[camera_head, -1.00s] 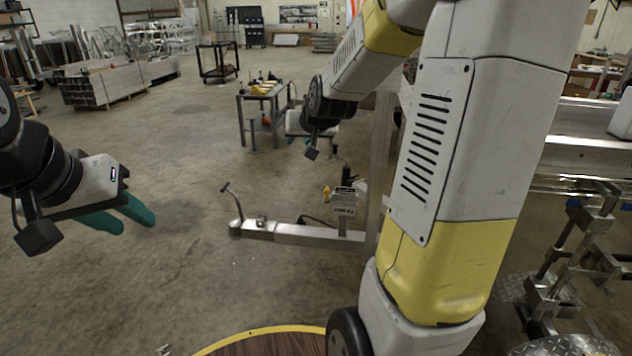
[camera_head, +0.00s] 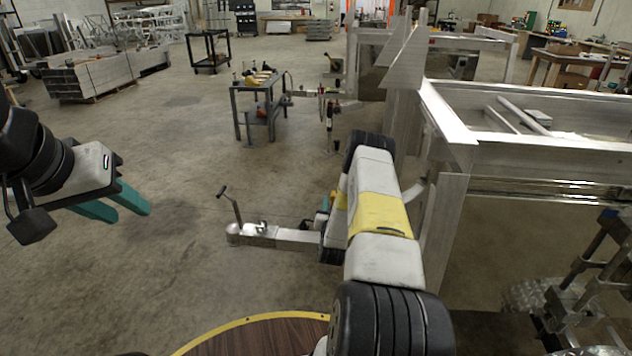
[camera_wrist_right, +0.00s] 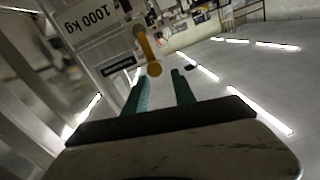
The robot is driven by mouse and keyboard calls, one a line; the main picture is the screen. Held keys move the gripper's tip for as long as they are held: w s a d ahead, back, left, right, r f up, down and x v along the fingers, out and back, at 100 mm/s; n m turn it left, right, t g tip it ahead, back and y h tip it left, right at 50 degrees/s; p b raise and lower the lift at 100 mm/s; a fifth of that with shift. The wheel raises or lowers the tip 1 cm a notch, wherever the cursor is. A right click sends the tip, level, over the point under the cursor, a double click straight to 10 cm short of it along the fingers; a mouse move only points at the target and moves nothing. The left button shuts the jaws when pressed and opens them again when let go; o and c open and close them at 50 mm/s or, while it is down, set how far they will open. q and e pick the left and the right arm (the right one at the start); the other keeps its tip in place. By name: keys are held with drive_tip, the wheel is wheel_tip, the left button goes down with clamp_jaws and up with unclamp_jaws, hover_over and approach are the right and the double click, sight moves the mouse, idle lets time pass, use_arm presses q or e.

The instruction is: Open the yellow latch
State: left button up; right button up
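The yellow latch (camera_wrist_right: 148,50) shows in the right wrist view, a tilted yellow lever with a rounded end in front of a grey part marked "1000 kg" (camera_wrist_right: 82,23). My right gripper (camera_wrist_right: 162,82) has its two teal fingers apart, with the latch's rounded end appearing between and just beyond the fingertips. I cannot tell whether they touch. My left gripper (camera_head: 132,214) is open and empty at the left, over the floor.
A metal trailer drawbar (camera_head: 285,239) with a coupling handle (camera_head: 230,204) extends left from the trailer frame (camera_head: 455,135). A tool table (camera_head: 256,88) stands behind it. A round wooden top (camera_head: 255,341) is at the front.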

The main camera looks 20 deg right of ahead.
sight(334, 193)
drive_tip(key=shift+s+d+f, duration=0.1)
drive_tip(key=shift+d+f, duration=0.1)
drive_tip(key=shift+f, duration=0.25)
drive_tip(key=x, duration=0.8)
drive_tip(key=shift+s+d, duration=0.2)
drive_tip(key=shift+d, duration=0.1)
drive_tip(key=shift+f, duration=0.1)
clamp_jaws()
drive_tip(key=shift+h, duration=0.3)
